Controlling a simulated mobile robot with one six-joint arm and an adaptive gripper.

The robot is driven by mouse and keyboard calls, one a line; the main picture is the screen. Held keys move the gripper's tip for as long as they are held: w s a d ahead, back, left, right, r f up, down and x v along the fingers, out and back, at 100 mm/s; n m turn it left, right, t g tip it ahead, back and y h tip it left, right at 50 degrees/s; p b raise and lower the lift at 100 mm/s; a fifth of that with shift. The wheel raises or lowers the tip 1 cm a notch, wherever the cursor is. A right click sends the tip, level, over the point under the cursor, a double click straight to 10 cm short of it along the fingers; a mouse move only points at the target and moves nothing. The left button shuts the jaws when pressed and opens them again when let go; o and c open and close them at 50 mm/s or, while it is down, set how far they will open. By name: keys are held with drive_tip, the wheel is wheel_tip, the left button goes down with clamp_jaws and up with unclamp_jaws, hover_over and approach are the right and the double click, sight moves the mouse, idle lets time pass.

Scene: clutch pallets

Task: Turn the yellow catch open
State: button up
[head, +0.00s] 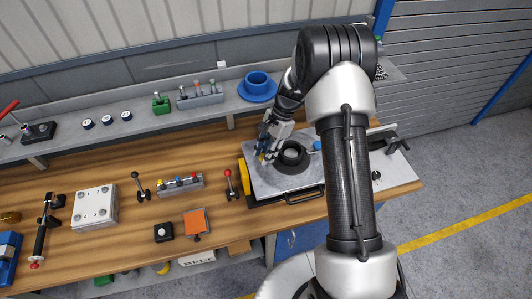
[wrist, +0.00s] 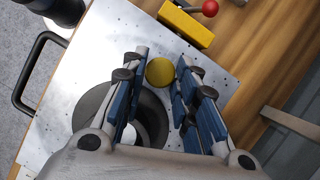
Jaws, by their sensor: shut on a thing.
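The yellow catch (wrist: 160,71) shows in the wrist view as a round yellow knob on the metal plate (wrist: 105,30), close beside a dark round ring (wrist: 92,108). My gripper (wrist: 162,68) has its blue-padded fingers on either side of the knob and is shut on it. In the head view my gripper (head: 265,150) reaches down to the left part of the plate (head: 275,183). A small patch of yellow (head: 262,156) shows at its fingertips; the rest of the catch is hidden there. I cannot tell how far the catch is turned.
The dark ring (head: 291,156) stands right of my gripper. A yellow block (head: 243,184) is at the plate's left edge, with a red-knobbed lever (head: 230,183) near it. A black handle (head: 299,197) is at the plate's front.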

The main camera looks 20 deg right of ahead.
drive_tip(key=n, duration=0.2)
drive_tip(key=n+g+b, duration=0.1)
drive_tip(key=n, duration=0.1)
drive_tip(key=shift+w+a+n+g+h, duration=0.15)
drive_tip(key=shift+n+g+h, duration=0.15)
drive_tip(key=shift+h, duration=0.1)
idle(0.4)
drive_tip(key=o, duration=1.1)
drive_tip(key=shift+c, duration=0.2)
drive_tip(key=v, duration=1.2)
drive_tip(key=shift+a, duration=0.1)
